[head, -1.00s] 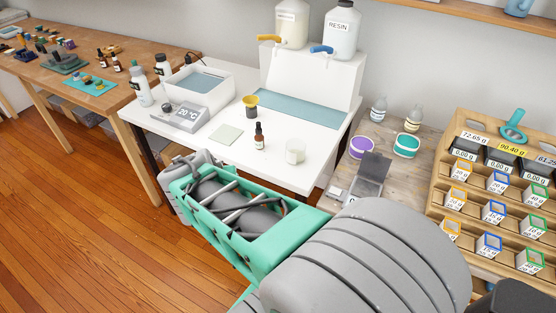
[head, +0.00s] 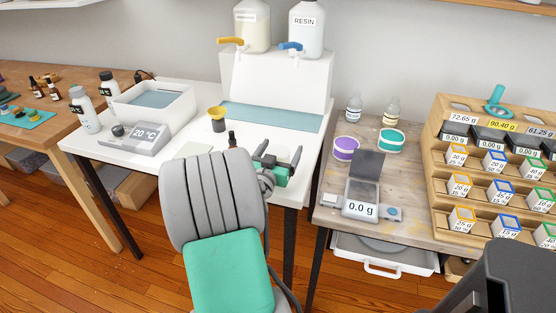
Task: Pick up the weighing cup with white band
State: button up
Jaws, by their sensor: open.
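My gripper (head: 279,153) is over the front right part of the white table (head: 188,140), its two dark fingers apart. The small whitish cup seen earlier on this part of the table does not show now; my gripper and arm cover that spot. I cannot tell whether it is between the fingers.
A grey scale (head: 361,207) reading 0.0 g, a purple tub (head: 345,149) and a teal tub (head: 391,140) stand on the wooden bench (head: 412,215) at right. Resin jugs (head: 306,28) stand at the back.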

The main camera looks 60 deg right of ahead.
jog(key=shift+c, duration=0.6)
jog(key=c, duration=1.4)
